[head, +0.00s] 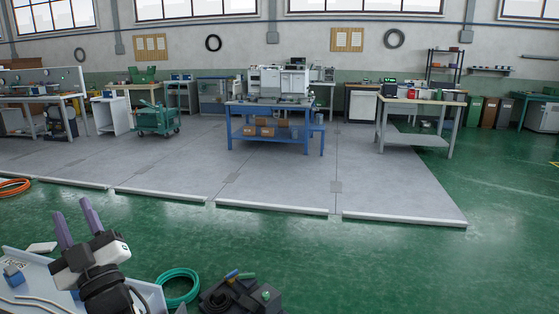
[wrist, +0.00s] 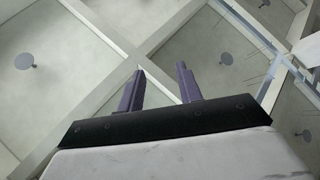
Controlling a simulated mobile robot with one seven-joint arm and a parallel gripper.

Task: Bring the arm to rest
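My gripper (head: 72,208) is at the lower left of the head view, with its two purple fingers pointing up and spread apart. In the wrist view my gripper (wrist: 161,69) shows a clear gap between the fingers and nothing held there. The wrist camera looks up at a pale ceiling with beams and round fixtures. My arm's black and white wrist links show below the fingers in the head view.
Near my arm are a grey surface (head: 35,268) with a blue block (head: 13,275), a green hose coil (head: 178,287) and a dark box (head: 240,298). A blue workbench (head: 268,106) stands far off on a grey platform. Green floor (head: 330,260) at right is clear.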

